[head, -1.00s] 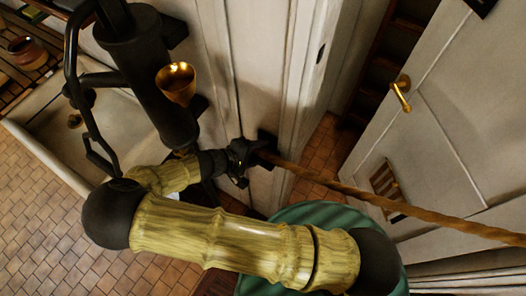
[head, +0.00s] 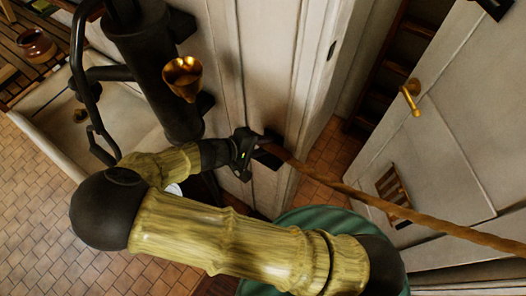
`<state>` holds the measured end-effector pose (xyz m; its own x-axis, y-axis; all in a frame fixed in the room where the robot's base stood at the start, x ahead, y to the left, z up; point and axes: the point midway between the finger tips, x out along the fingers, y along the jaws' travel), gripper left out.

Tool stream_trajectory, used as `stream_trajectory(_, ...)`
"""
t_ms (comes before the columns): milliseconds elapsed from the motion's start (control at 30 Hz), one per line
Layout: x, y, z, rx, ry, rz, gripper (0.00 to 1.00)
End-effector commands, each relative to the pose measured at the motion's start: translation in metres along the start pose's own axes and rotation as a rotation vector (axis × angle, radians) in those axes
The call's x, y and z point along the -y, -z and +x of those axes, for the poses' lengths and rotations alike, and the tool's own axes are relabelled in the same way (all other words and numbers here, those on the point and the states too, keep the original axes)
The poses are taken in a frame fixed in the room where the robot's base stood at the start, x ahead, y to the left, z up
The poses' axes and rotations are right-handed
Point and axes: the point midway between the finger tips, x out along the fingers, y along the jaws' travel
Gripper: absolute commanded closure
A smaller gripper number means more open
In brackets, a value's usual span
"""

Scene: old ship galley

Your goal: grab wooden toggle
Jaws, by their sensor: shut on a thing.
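My gripper (head: 264,149) is in the middle of the head view, close to the pale panelled wall. It is shut at the left end of a long brown rope (head: 385,204). The wooden toggle is not clearly visible as a separate piece; the dark fingers cover the rope's end, where it appears to be held. The rope runs from the gripper down to the right, past the white door, and leaves the picture at the right edge.
A brass cup (head: 183,78) sits beside a black pump-like column (head: 160,70), left of my gripper. The white door (head: 440,120) has a brass handle (head: 410,95). A green round thing (head: 320,222) lies below my arm. A pot (head: 37,46) stands far left.

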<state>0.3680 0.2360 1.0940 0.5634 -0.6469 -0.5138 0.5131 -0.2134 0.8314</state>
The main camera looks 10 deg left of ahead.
Motion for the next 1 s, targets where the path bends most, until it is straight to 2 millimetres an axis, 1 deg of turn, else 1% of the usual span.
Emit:
stream_trajectory(200,-0.027,-0.007,-0.017,-0.002,0.003,0.002,0.96)
stream_trajectory(400,-0.043,-0.011,-0.027,0.0,0.0,-0.001,0.96)
stream_trajectory(533,-0.046,-0.012,-0.028,0.001,-0.001,-0.001,0.96)
stream_trajectory(1000,-0.046,-0.012,-0.028,0.001,-0.001,-0.001,0.96)
